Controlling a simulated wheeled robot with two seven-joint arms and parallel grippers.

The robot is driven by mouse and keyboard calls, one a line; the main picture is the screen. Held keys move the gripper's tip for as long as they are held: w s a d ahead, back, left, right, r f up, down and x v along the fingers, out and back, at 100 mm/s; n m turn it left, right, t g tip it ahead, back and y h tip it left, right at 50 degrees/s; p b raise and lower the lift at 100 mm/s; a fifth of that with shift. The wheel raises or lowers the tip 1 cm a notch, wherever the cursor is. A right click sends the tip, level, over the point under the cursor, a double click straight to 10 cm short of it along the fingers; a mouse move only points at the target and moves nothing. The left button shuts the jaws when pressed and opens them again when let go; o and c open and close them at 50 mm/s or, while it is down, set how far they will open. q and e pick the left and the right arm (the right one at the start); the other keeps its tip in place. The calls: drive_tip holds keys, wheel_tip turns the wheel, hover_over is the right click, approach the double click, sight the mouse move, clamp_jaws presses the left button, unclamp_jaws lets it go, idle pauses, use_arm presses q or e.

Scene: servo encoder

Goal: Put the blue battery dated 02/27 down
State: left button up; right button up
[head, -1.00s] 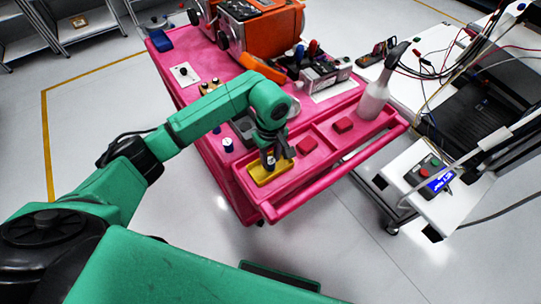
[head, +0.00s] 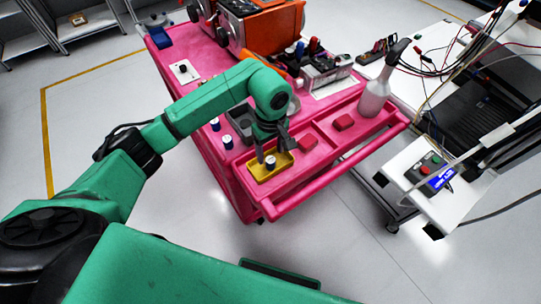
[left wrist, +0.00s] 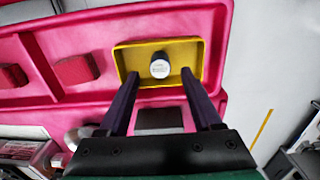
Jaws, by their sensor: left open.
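A blue battery with a white top (head: 271,162) stands upright in the yellow tray (head: 257,177) at the near corner of the pink cart. In the left wrist view the battery (left wrist: 160,66) stands inside the yellow tray (left wrist: 124,62), clear of its walls. Its date is too small to read. My left gripper (head: 276,152) is open just above the tray; its fingertips (left wrist: 158,76) are spread, with the battery beyond and between them, apart from both fingers. My right gripper is not in view.
Two more blue-and-white batteries (head: 228,142) stand on the cart's left side. Red blocks (head: 308,142) sit in compartments right of the tray. A spray bottle (head: 374,98) stands at the cart's right end. A dark tray (head: 240,118) lies behind the gripper.

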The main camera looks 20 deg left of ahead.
sight(270, 160)
use_arm(q)
wheel_tip(270, 160, up, 10)
drive_tip(key=b, duration=0.2)
drive_tip(key=shift+f, duration=0.25)
